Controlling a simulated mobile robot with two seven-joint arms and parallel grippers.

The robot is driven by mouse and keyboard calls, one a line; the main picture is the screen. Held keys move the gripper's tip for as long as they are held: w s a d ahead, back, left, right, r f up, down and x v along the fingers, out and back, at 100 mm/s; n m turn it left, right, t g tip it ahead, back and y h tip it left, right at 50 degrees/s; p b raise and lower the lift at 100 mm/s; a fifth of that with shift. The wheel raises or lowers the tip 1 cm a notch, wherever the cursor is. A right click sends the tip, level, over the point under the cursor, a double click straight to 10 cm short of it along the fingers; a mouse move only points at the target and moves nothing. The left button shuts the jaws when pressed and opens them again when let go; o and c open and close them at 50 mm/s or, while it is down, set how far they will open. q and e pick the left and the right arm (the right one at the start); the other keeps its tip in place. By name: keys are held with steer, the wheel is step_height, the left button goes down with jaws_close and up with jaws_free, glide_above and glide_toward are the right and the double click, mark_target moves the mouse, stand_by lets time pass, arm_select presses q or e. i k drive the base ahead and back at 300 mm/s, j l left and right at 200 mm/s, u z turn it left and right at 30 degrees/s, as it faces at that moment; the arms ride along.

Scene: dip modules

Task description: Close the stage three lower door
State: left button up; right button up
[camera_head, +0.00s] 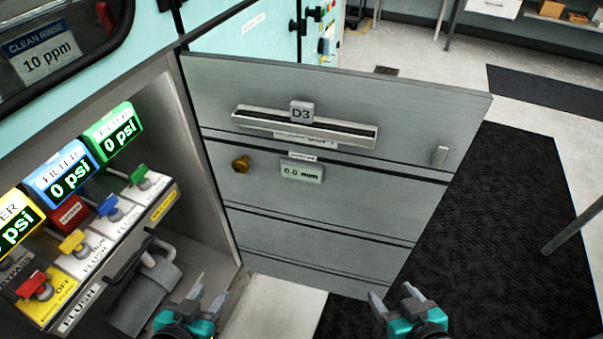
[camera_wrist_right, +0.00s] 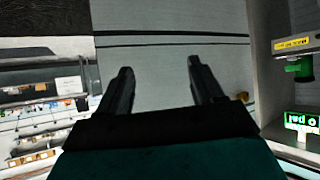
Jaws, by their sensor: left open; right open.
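The lower door (camera_head: 320,205) is a grey metal panel with a D3 label (camera_head: 301,112), a slot-shaped handle (camera_head: 305,127), a brass knob (camera_head: 240,164) and a small 0.0 mm display (camera_head: 302,172). It stands swung wide open from the cabinet, hinged at its left edge. My left gripper (camera_head: 208,300) is open and empty in front of the cabinet opening. My right gripper (camera_head: 392,300) is open and empty near the door's lower right corner. In the right wrist view, my right gripper (camera_wrist_right: 158,80) shows two spread fingers with the grey door panel (camera_wrist_right: 160,55) beyond them; contact cannot be told.
Inside the open cabinet are filter displays reading 0 psi (camera_head: 112,133), coloured valves (camera_head: 108,208) and a grey container with a handle (camera_head: 145,290). A dark floor mat (camera_head: 510,220) lies right of the door. A table leg (camera_head: 575,227) stands at the far right.

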mark_target(352, 235)
steer(key=l+u, duration=0.3)
steer(key=l, duration=0.2)
steer(key=k+l+u, duration=0.1)
steer(key=l+u, duration=0.2)
steer(key=l, duration=0.15)
steer(key=k+l+u, duration=0.1)
steer(key=l+u, duration=0.2)
steer(key=l, duration=0.15)
steer(key=l+u, duration=0.25)
steer(key=l, duration=0.2)
steer(key=l+u, duration=0.3)
steer(key=l, duration=0.15)
steer(key=l+u, duration=0.25)
steer(key=l, duration=0.15)
steer(key=k+l+u, duration=0.1)
steer(key=l+u, duration=0.15)
steer(key=l, duration=0.15)
steer(key=l+u, duration=0.4)
steer(key=l, duration=0.35)
steer(key=k+l+u, duration=0.1)
steer(key=l+u, duration=0.3)
steer(key=l, duration=0.3)
